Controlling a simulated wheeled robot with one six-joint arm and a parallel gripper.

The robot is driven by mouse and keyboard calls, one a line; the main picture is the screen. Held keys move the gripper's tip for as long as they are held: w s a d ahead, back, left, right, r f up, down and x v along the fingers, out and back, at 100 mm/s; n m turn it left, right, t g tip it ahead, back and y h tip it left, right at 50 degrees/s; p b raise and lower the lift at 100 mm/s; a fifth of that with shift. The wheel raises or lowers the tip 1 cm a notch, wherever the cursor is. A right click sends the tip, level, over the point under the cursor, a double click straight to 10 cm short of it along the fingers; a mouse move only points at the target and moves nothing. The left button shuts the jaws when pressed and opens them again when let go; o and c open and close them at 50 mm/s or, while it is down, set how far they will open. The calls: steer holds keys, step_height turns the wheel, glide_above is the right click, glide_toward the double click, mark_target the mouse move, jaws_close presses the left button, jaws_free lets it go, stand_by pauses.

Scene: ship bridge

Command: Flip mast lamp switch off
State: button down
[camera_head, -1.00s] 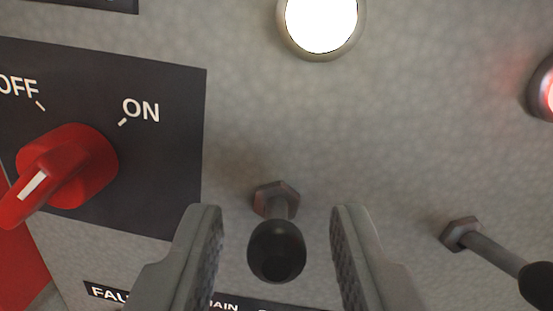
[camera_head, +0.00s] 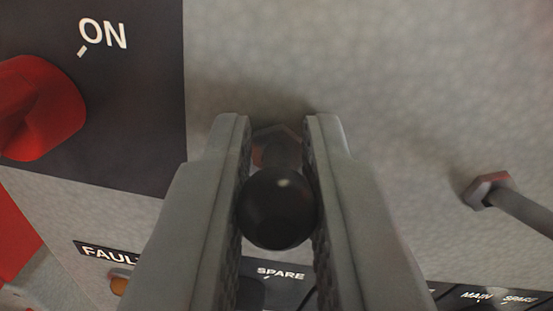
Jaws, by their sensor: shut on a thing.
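A toggle switch with a black ball tip (camera_head: 277,208) stands out from the grey panel, its hex nut (camera_head: 276,147) partly hidden behind the ball and jaws. My gripper (camera_head: 277,190) is shut on this toggle, one jaw on each side of the ball. A label strip (camera_head: 280,272) reading SPARE shows below it, partly covered by my jaws. No mast lamp name can be read in view.
A red rotary knob (camera_head: 40,108) sits on a dark plate (camera_head: 125,130) marked ON at left. A second toggle (camera_head: 515,205) stands at right, apart from my jaws. A FAULT label (camera_head: 105,252) and an orange lamp (camera_head: 119,284) are at lower left.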

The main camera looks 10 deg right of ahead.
steer(key=shift+f, duration=0.1)
steer(key=shift+f+t, duration=0.35)
steer(key=shift+t, duration=0.7)
steer(key=shift+f+t, duration=0.3)
steer(key=shift+t, duration=0.75)
steer(key=shift+f+n+t+y, duration=0.2)
steer(key=shift+f+n+t, duration=0.05)
steer(key=shift+t, duration=0.6)
steer(key=shift+f+n+t+y, duration=0.2)
steer(key=shift+f+n+t, duration=0.05)
steer(key=shift+t, duration=0.6)
steer(key=c, duration=1.4)
jaws_free()
steer(key=shift+c, duration=0.2)
steer(key=v, duration=1.7)
steer(key=shift+f, duration=0.35)
